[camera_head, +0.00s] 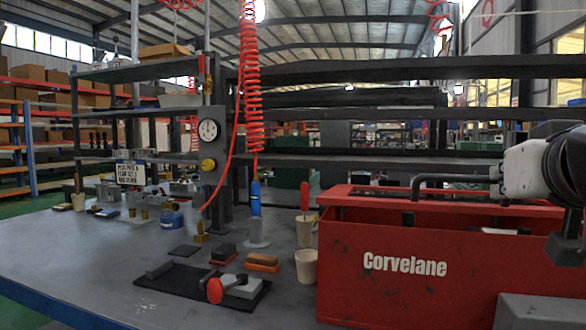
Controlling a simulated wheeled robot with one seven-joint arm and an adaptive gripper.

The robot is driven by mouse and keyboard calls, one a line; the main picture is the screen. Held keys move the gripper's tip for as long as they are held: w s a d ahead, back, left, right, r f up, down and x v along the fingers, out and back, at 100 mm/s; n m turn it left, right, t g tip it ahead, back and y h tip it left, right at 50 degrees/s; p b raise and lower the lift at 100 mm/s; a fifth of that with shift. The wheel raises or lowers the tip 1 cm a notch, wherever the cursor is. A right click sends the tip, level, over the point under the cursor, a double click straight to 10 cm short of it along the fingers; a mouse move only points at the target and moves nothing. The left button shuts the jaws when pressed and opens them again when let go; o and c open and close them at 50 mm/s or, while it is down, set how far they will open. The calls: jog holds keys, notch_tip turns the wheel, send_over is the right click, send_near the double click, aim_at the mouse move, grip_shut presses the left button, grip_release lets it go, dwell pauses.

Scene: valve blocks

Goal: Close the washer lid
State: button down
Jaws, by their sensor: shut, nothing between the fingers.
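The washer is a red tank (380,285) lettered "Corvelane" at the right front of the bench. Its red lid (365,195) shows as a thin panel above the tank, seen nearly edge-on. A dark gap below it shows the inside of the tank, so the lid looks partly open; its exact angle is hard to tell. A black bent bar handle (455,178) stands out at the lid. My white arm enters from the right and hides the handle's right end. My dark gripper (567,250) hangs at the right edge in front of the tank, shut and empty; its fingertips are unclear.
A grey block (540,312) stands before the tank at lower right. Beige cups (306,266) stand left of the tank. A black mat (190,286) with parts lies on the bench. A red coiled hose (250,90) hangs over a blue tool (255,198).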

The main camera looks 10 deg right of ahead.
aim_at(501, 235)
jog(key=f+b, duration=0.1)
jog(key=f, duration=0.1)
jog(key=f+b, duration=0.4)
jog(key=f, duration=0.1)
jog(key=shift+s+a+f, duration=0.1)
jog(key=shift+s, duration=0.15)
jog(key=shift+w+f, duration=0.15)
jog(key=shift+r, duration=0.25)
